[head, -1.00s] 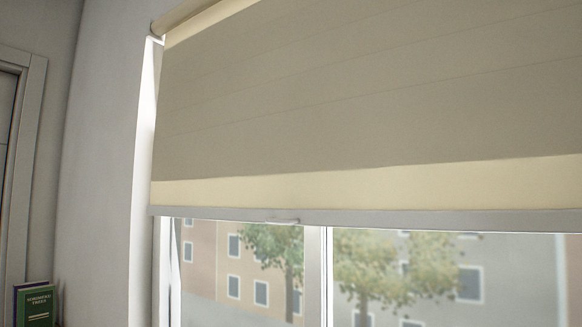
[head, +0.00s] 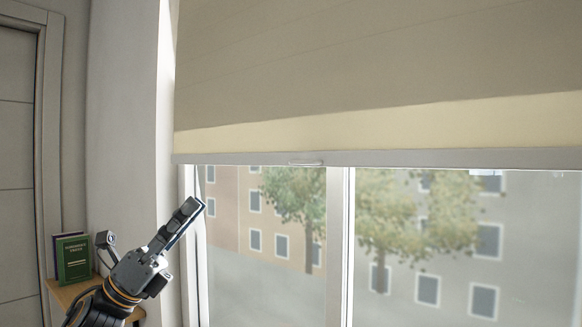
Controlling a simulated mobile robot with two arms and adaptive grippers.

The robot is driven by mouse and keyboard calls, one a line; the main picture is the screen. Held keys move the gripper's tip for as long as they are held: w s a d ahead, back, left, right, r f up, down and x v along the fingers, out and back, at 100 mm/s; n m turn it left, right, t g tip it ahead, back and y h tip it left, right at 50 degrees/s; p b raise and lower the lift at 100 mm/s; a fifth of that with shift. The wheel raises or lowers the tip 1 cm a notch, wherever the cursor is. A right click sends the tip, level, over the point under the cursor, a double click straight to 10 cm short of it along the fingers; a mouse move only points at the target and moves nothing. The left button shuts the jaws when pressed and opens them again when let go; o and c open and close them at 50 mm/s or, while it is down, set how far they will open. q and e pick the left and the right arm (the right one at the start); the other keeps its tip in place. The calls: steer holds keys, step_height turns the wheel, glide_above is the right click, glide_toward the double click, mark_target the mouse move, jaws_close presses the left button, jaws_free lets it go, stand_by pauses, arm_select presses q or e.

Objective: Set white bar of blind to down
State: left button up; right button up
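The blind (head: 350,60) hangs over the upper part of the window, beige with a paler band low down. Its white bar (head: 420,158) runs along the bottom edge, with a small handle (head: 306,163) left of its middle. The window glass below the bar is uncovered. My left gripper (head: 192,210) points up and to the right at the window's left edge, below the bar and apart from it. I see its fingers edge-on, so I cannot tell whether they are open. My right gripper is not in view.
A small wooden shelf (head: 70,292) at the lower left holds green books (head: 75,258), close to my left arm. A door (head: 17,150) stands at the far left. The space before the glass right of my gripper looks clear.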

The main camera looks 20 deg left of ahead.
mark_target(296, 163)
arm_select(q)
steer(key=s+d+r+m+g+y, duration=0.1)
steer(key=d+r+m+g+y, duration=0.2)
steer(key=m, duration=0.9)
steer(key=r+m+g+y, duration=0.3)
steer(key=r+m+g, duration=0.15)
steer(key=m, duration=0.75)
steer(key=shift+g, duration=0.25)
steer(key=p+x, duration=0.3)
steer(key=x, duration=0.9)
steer(key=shift+d, duration=0.2)
steer(key=shift+x, duration=0.8)
steer(key=shift+f, duration=0.1)
jaws_close()
